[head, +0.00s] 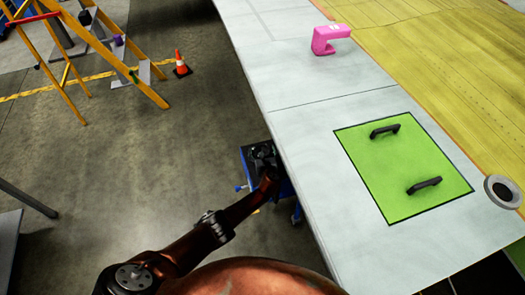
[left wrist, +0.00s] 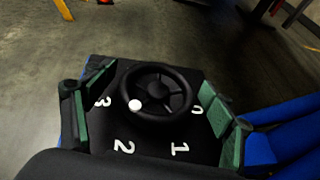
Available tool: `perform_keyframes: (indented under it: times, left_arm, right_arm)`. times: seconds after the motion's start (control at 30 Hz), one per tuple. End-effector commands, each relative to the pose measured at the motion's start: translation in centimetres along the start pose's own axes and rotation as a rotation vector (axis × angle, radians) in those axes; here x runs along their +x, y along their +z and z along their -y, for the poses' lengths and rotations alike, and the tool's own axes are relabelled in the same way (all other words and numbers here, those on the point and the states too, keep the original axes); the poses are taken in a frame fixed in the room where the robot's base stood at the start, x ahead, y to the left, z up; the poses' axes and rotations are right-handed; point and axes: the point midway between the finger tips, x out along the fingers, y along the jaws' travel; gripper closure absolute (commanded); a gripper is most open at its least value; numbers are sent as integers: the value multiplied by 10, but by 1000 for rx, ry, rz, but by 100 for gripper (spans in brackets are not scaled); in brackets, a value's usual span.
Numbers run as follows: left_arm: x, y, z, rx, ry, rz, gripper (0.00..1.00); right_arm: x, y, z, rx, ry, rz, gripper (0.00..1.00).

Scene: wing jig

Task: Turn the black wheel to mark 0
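The black wheel (left wrist: 178,101) lies on a dark panel in the left wrist view. Its white knob (left wrist: 134,105) is at the lower left of the rim, between mark 3 (left wrist: 102,102) and mark 2 (left wrist: 123,147), a little nearer 3. Mark 1 (left wrist: 179,150) is at the lower right. Mark 0 (left wrist: 197,110) is at the right, partly hidden by the finger. My left gripper (left wrist: 156,80) is open, its green-padded fingers on both sides of the wheel, apart from it. In the head view my left gripper (head: 264,165) is over the blue stand and hides the wheel. My right gripper is out of view.
The blue stand (head: 242,164) is close beside the long white wing surface (head: 290,150). On that are a green panel (head: 400,165) with two black handles and a pink piece (head: 324,40). A yellow ladder (head: 130,75) and an orange cone (head: 181,66) stand at the upper left.

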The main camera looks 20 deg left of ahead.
Motion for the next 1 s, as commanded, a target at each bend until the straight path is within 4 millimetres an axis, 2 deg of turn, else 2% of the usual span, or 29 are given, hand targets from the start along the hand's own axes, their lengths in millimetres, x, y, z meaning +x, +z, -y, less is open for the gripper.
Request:
perform_keyframes:
  times: [0.47,0.63,1.0]
  left_arm:
    - [-3,7,0,-4,-1,0,21]
    - [-10,24,-1,-4,-1,0,21]
    - [-32,77,0,-2,0,2,21]
  right_arm:
    - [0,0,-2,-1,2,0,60]
    - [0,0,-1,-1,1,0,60]
    - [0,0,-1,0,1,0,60]
